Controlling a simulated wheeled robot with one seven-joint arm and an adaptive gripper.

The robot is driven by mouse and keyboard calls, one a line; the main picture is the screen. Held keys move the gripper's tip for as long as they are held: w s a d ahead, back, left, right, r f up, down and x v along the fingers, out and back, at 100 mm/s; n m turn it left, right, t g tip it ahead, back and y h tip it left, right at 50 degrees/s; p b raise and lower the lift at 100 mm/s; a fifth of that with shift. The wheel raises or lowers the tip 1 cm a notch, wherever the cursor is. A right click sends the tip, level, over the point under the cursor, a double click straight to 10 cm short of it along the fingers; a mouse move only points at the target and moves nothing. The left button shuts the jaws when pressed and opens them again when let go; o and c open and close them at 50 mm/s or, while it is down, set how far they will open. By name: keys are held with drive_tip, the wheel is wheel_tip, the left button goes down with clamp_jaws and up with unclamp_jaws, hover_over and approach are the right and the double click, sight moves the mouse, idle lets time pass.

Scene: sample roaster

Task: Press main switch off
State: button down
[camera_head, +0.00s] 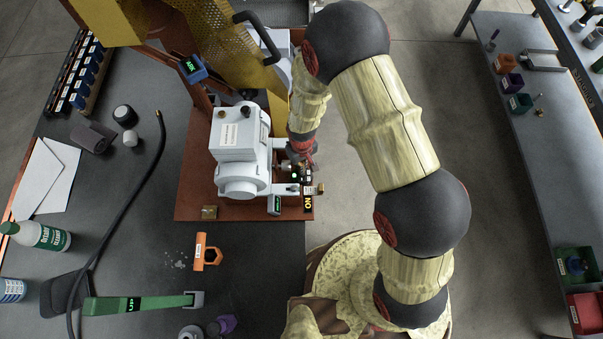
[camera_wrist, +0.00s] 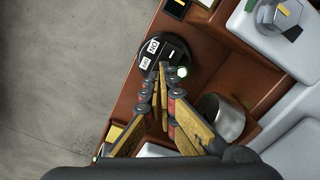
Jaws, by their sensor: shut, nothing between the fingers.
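One label seems to read ON; the other is too small to read surely. My gripper (camera_wrist: 162,66) is shut and empty, its fingertips over the unit's face beside the lamp. Whether they touch it, I cannot tell.
The white roaster body (camera_head: 240,135) stands left of my gripper on a red-brown base (camera_head: 190,200). A metal cylinder (camera_wrist: 222,115) is close to the fingers in the wrist view. A green-handled tool (camera_head: 140,303) and an orange part (camera_head: 200,252) lie on the bench. Open floor lies to the right.

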drive_tip(key=shift+f, duration=0.3)
drive_tip(key=shift+r, duration=0.15)
drive_tip(key=shift+r+p, duration=2.2)
drive_tip(key=shift+r, duration=1.2)
drive_tip(key=shift+s+d, duration=0.15)
drive_tip(key=shift+s, duration=0.2)
drive_tip(key=s+d+g, duration=0.2)
drive_tip(key=s, duration=0.2)
drive_tip(key=s+d+r+m+t+b, duration=0.1)
drive_tip(key=d+r, duration=0.5)
drive_tip(key=r, duration=0.7)
drive_tip(key=s+d+r+m+t+b, duration=0.2)
drive_tip(key=s+d+r+m+t, duration=0.1)
drive_tip(key=r, duration=1.1)
drive_tip(key=s+d+r+m+t+b, duration=0.1)
drive_tip(key=s+d+r+m+t, duration=0.1)
drive_tip(key=s+d+r, duration=0.3)
drive_tip(key=d+r, duration=0.2)
drive_tip(key=r, duration=0.2)
drive_tip(key=d+r+t, duration=0.1)
drive_tip(key=d+r, duration=0.1)
drive_tip(key=r, duration=0.3)
drive_tip(key=shift+d+m+t+b, duration=0.3)
drive_tip(key=shift+b, duration=0.1)
